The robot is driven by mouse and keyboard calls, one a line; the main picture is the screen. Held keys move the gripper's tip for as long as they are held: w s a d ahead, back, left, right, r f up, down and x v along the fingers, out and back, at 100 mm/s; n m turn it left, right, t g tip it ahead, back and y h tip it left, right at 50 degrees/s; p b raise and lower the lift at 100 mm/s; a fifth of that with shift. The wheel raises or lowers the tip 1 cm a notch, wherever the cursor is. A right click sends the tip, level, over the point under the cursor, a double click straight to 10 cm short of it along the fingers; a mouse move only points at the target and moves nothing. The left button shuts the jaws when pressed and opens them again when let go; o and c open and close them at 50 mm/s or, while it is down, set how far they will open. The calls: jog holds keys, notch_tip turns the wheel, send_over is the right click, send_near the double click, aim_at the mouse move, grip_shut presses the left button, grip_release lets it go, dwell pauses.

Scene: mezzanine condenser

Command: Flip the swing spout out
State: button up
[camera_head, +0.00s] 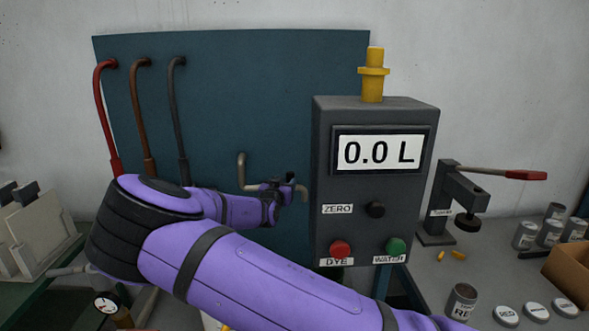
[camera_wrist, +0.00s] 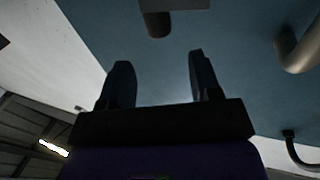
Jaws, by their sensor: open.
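A bent, dull metal pipe (camera_head: 243,170), which looks like the swing spout, comes off the blue panel left of the meter box. It drops, then runs right to a short downturned end (camera_head: 303,192). My gripper (camera_head: 289,184) is in front of its right part and hides some of it. Contact cannot be told. In the wrist view my gripper (camera_wrist: 160,72) has its two dark fingers apart with nothing between them. A dark round pipe end (camera_wrist: 157,24) shows beyond the fingertips, and a thick bent metal pipe (camera_wrist: 300,48) is at the right edge.
The grey meter box (camera_head: 325,240) reading 0.0 L, with ZERO, DYE and WATER buttons, stands close right of my gripper. Red (camera_head: 103,120), brown (camera_head: 143,120) and dark (camera_head: 178,120) hooked pipes hang left. A lever press (camera_head: 460,195), jars and lids occupy the right bench.

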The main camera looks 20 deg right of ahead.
jog(key=x, duration=1)
jog(key=shift+w, duration=0.15)
jog(key=shift+d, duration=0.1)
jog(key=shift+c, duration=0.2)
grip_shut()
